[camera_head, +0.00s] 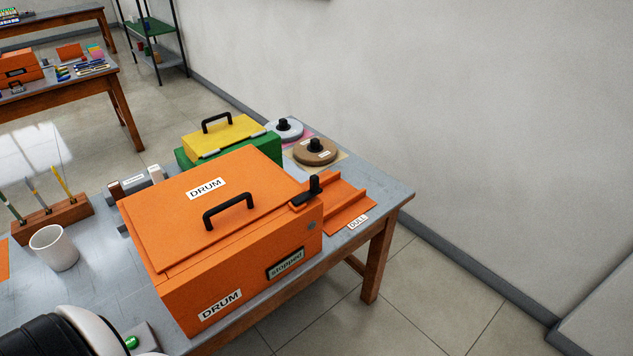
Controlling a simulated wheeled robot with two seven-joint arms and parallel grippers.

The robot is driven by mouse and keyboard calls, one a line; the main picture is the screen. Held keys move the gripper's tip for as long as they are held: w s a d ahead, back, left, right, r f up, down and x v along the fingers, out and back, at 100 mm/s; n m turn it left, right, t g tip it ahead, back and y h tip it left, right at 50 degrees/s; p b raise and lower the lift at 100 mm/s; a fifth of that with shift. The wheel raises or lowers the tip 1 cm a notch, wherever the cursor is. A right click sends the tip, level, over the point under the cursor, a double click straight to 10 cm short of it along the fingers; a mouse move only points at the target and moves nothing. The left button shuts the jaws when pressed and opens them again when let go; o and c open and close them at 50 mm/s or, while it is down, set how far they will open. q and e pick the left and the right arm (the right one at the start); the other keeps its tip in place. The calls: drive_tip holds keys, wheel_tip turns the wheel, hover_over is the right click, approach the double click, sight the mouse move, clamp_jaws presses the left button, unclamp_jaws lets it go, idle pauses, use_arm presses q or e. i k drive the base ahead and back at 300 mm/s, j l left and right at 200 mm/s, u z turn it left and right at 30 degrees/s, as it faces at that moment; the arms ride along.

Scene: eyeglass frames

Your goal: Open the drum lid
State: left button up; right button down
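The orange drum box (236,290) stands on the near part of the table, with "DRUM" labels on its lid and front. Its orange lid (176,220) lies flat and closed on top, with a black arched handle (229,204) near the front edge. A "stopped" sign (286,264) is on the front face. A black lever or knob (314,187) stands at the lid's right corner. Neither gripper's fingers show. A black and white rounded part at the bottom left may be my arm; no fingers are visible on it.
An orange tray marked "DULL" (347,206) lies right of the drum. A yellow and green box (222,138) and two discs with black knobs (316,151) stand behind. A white cup (54,248) and a wooden tool rack (53,219) are left. A small green light (131,342) shows at the bottom.

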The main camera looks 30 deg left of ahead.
sight(175, 219)
drive_tip(key=u, duration=1.7)
